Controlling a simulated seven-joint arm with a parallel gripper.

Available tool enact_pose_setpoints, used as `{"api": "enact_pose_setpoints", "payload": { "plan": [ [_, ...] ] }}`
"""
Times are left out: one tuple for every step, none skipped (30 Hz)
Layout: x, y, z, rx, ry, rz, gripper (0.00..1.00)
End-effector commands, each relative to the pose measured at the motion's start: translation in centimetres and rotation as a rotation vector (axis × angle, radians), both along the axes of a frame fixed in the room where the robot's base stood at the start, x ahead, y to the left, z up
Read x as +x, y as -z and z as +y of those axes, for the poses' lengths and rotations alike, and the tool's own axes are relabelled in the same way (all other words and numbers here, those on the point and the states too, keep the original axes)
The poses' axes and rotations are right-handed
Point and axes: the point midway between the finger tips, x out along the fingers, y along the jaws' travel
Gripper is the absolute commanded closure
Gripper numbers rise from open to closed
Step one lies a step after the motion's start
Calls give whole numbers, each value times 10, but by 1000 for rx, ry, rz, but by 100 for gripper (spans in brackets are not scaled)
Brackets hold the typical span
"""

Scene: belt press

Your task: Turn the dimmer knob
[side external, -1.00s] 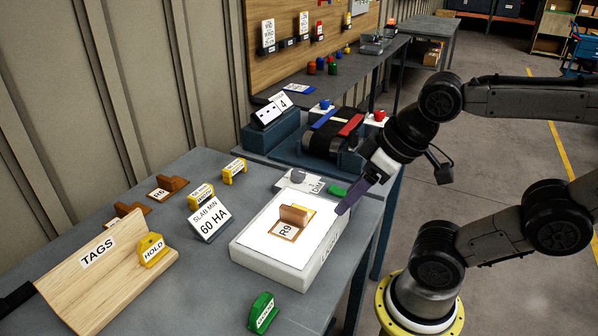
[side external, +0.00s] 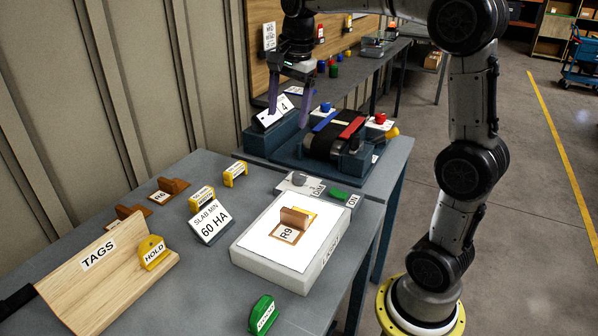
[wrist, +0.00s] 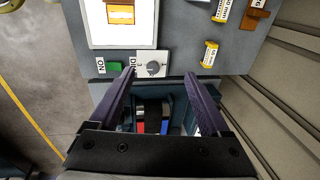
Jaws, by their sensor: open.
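The dimmer knob (side external: 299,179) is a small grey round knob on a white plate marked DIM, near the back edge of the bench. It also shows in the wrist view (wrist: 153,69), just beyond my fingertips, with its plate between the lamp and the belt press. My gripper (side external: 288,112) is open and empty, pointing down above the belt press, behind and higher than the knob. In the wrist view its purple fingers (wrist: 158,75) are spread wide, with the knob appearing between the tips. Nothing visibly touches the knob.
A green ON switch (side external: 339,194) sits right of the knob. The white light box (side external: 262,259) with an R9 tag stands in front. The belt press (side external: 335,140) has blue and red bars.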

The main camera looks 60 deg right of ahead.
Motion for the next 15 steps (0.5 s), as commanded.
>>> {"api": "enact_pose_setpoints", "payload": {
  "plan": [
    [13, 13, -21, 16, 63, 31, 19],
    [19, 20, -31, 24, 93, 46, 19],
    [26, 30, -45, 33, 125, 65, 19],
    [29, 38, -54, 39, 144, 79, 19],
    [33, 45, -63, 45, 158, 91, 19],
    [36, 55, -74, 51, 176, 106, 19],
    [37, 62, -81, 57, 188, 118, 19],
    [37, 69, -87, 62, 199, 129, 19],
    [36, 77, -93, 70, 210, 144, 19],
    [35, 83, -97, 75, 219, 155, 19],
    [34, 88, -100, 80, 226, 165, 19],
    [32, 92, -103, 84, 233, 172, 19],
    [31, 94, -105, 85, 238, 175, 19],
    [30, 95, -106, 86, 241, 176, 19],
    [30, 97, -107, 86, 243, 175, 19]
  ]
}}
